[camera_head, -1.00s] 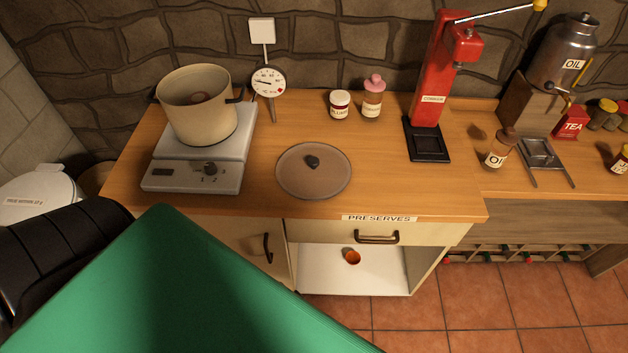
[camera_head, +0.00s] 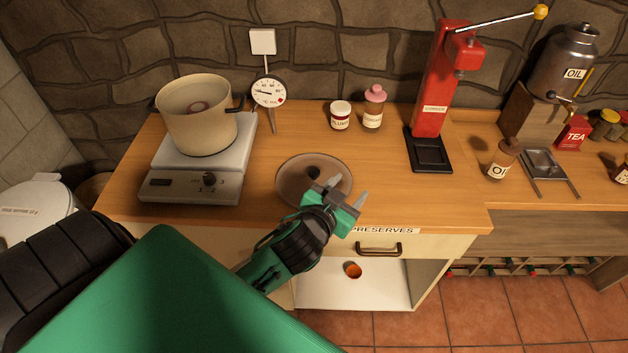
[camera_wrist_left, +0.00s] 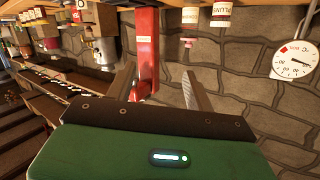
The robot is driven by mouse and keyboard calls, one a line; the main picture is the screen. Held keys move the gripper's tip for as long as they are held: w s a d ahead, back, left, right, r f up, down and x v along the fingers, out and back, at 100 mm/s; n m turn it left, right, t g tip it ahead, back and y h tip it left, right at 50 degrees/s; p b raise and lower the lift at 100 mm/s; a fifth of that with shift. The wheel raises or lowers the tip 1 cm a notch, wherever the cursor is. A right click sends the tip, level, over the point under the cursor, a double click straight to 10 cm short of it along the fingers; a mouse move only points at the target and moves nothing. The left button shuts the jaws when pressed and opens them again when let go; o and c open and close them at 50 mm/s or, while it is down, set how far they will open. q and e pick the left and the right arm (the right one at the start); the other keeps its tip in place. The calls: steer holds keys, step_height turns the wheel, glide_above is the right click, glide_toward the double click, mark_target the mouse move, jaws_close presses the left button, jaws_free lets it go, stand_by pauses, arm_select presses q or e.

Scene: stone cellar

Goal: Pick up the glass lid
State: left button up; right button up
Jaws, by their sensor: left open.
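The glass lid (camera_head: 290,182) is a round, see-through disc with a dark knob (camera_head: 314,173). It lies flat on the wooden counter, to the right of the hot plate. My left gripper (camera_head: 346,192) is above the lid's right front part and hides some of its rim. Its fingers are apart with nothing between them, and they point up and to the right in the head view. In the left wrist view the open fingers (camera_wrist_left: 158,88) face the stone wall and the red press; the lid does not show there. My right gripper is not in view.
A cream pot (camera_head: 195,125) stands on the hot plate (camera_head: 200,187) at the left, beside a dial thermometer (camera_head: 268,92). Two jars (camera_head: 340,116) (camera_head: 373,108) stand behind the lid. A red press (camera_head: 433,90) stands to the right. The counter between lid and press is clear.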

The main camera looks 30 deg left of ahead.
arm_select(q)
steer(key=w+d+r+m+g+h, duration=0.2)
steer(key=w+d+r+m+h, duration=0.2)
steer(key=d+r+m+h, duration=1.15)
steer(key=m+g+y, duration=0.3)
steer(key=g+y, duration=1.1)
steer(key=y, duration=0.1)
glide_above(314, 170)
step_height(314, 170, down, 12)
steer(key=f, duration=0.3)
steer(key=f+p, duration=0.1)
steer(key=f, duration=0.1)
steer(key=f+p, duration=0.1)
steer(key=f, duration=0.2)
steer(key=shift+s+d+f, duration=0.1)
steer(key=shift+d+f, duration=0.15)
steer(key=shift+f, duration=0.1)
steer(key=f+p, duration=0.2)
steer(key=f, duration=0.2)
steer(key=shift+a, duration=0.2)
steer(key=shift+f, duration=0.65)
jaws_close()
